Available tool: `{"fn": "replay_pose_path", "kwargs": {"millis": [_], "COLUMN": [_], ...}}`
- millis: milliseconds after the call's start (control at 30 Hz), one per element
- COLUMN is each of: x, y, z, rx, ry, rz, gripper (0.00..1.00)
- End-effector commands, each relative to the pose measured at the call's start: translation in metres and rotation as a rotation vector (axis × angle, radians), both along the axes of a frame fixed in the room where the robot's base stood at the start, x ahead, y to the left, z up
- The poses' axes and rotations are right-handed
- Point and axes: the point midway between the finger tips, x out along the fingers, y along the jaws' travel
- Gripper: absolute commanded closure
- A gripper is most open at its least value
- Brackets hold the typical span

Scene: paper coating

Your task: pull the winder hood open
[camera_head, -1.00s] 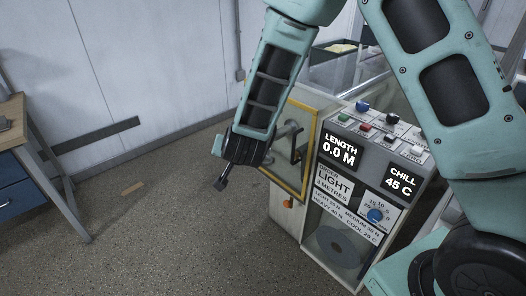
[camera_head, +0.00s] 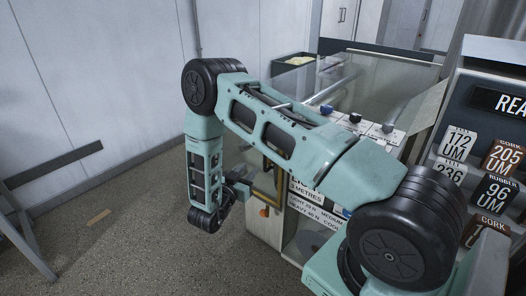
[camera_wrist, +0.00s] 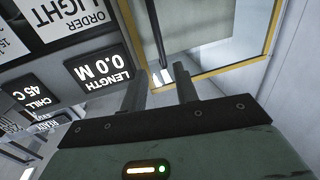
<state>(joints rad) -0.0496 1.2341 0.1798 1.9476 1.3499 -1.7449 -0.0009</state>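The winder hood is a clear panel in a yellow frame on the machine's left side. In the head view, my arm covers most of it and only part of its yellow frame (camera_head: 266,180) shows. In the wrist view, the yellow frame (camera_wrist: 224,69) lies just ahead of my gripper (camera_wrist: 160,73). A dark handle bar (camera_wrist: 157,32) runs down toward the gap between my fingers. The two fingers are apart with nothing visibly held between them. I cannot tell whether they reach around the bar. In the head view, my gripper (camera_head: 243,184) points at the hood from the left.
The machine's control panel stands right of the hood, with a length display (camera_wrist: 98,72) reading 0.0 M. An orange knob (camera_head: 264,212) sits low on the machine's front. A readout board (camera_head: 490,140) stands at right. The floor at left (camera_head: 130,245) is mostly clear.

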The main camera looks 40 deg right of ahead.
Motion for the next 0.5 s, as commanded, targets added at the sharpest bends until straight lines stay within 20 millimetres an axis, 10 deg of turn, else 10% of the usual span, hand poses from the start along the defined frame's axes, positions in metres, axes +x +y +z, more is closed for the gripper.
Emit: {"fn": "replay_pose_path", "kwargs": {"millis": [500], "x": [0.033], "y": [-0.098], "z": [0.002], "rx": [0.0], "ry": [-0.001], "rz": [-0.001], "gripper": [0.7]}}
